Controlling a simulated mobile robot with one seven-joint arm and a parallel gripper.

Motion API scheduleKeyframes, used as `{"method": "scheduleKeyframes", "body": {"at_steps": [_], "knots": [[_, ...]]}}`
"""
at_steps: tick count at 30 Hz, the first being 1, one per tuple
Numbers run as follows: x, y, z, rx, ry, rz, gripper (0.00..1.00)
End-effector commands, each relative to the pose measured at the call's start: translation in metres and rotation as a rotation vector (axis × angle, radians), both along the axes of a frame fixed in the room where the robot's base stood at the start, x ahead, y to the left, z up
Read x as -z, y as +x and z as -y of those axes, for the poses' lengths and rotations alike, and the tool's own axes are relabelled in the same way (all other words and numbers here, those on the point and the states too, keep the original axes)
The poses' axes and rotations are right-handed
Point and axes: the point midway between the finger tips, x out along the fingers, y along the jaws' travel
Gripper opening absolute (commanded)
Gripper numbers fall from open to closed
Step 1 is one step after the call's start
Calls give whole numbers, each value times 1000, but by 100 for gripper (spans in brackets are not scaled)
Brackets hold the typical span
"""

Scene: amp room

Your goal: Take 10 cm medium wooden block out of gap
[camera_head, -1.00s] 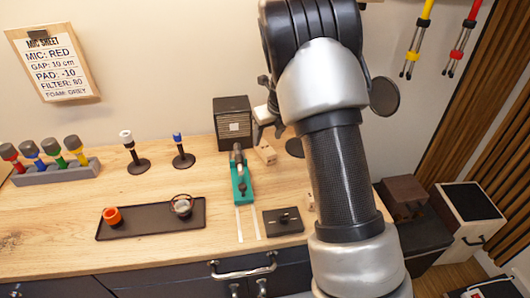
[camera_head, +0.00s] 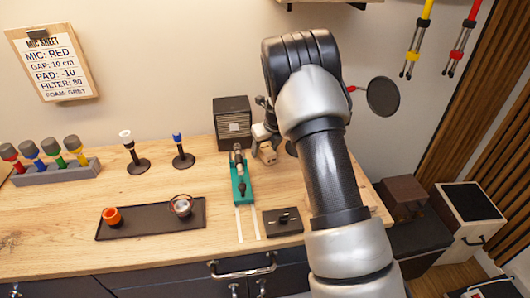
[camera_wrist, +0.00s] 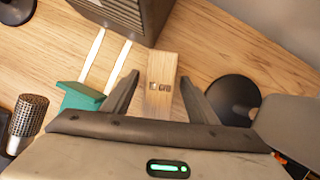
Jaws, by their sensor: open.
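A pale wooden block (camera_head: 268,154) stands on the table just in front of the amp and right of the white rails. The wrist view shows the block (camera_wrist: 161,88) with dark marks on its face, lying between my two fingers. My gripper (camera_wrist: 160,78) is open, with one finger on each side of the block; I cannot tell whether either touches it. In the head view my gripper (camera_head: 264,146) is at the block and partly covers it. A teal sled (camera_head: 241,180) with a microphone sits on the rails, left of the block.
The dark amp (camera_head: 233,122) stands behind the rails. A round black base (camera_wrist: 234,98) is close to my right finger in the wrist view. A dark box with a knob (camera_head: 283,221), a tray (camera_head: 150,231) and two small stands (camera_head: 183,160) are also on the table.

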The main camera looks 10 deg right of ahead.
Motion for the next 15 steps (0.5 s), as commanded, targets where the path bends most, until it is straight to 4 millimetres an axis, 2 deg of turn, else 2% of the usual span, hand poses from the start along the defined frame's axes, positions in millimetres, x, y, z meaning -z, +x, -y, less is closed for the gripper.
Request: {"method": "scheduleKeyframes", "body": {"at_steps": [12, 13, 15], "knots": [[4, -1, 0, 0, 1, -1, 53], [4, 0, 0, 0, 1, -1, 51], [3, 0, 0, 0, 1, -1, 40]]}}
